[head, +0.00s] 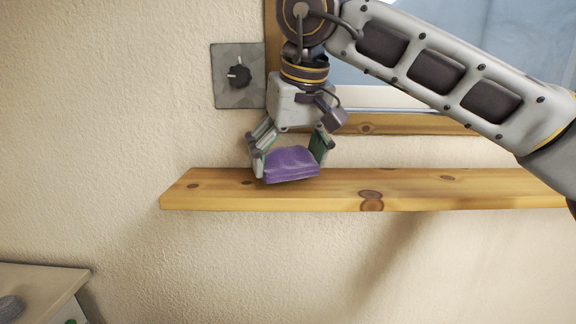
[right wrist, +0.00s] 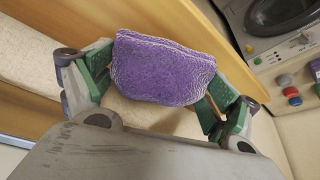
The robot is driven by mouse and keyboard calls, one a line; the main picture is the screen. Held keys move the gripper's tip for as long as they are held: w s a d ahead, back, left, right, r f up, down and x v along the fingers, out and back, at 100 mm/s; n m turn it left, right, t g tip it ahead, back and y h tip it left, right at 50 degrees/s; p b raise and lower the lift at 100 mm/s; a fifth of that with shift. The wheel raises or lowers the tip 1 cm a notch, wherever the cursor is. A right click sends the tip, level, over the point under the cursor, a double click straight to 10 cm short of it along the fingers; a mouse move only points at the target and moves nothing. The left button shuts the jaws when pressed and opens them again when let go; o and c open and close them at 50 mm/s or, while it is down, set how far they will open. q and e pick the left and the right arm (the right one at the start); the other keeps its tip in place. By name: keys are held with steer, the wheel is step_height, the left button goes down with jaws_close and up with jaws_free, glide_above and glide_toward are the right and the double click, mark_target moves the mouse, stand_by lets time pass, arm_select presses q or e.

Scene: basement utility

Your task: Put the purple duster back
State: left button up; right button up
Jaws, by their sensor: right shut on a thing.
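The purple duster (head: 291,165) is a folded cloth at the wooden shelf (head: 420,190), near the shelf's left end. My right gripper (head: 290,158) comes down from above and is shut on the duster, with one finger on each side of it. In the right wrist view the duster (right wrist: 163,70) sits between the green-padded fingers of the gripper (right wrist: 158,88). I cannot tell whether the duster touches the shelf top. My left gripper is not in view.
A wall switch plate with a black knob (head: 238,75) is left of the gripper. A wood-framed window (head: 400,125) is behind my arm. The shelf is bare to the right. A white cabinet (head: 45,285) stands lower left. A machine with coloured buttons (right wrist: 290,60) shows in the wrist view.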

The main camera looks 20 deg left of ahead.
steer(key=shift+f, duration=0.85)
steer(key=shift+f, duration=0.15)
steer(key=o, duration=0.8)
steer(key=shift+c, duration=0.2)
steer(key=v, duration=1.2)
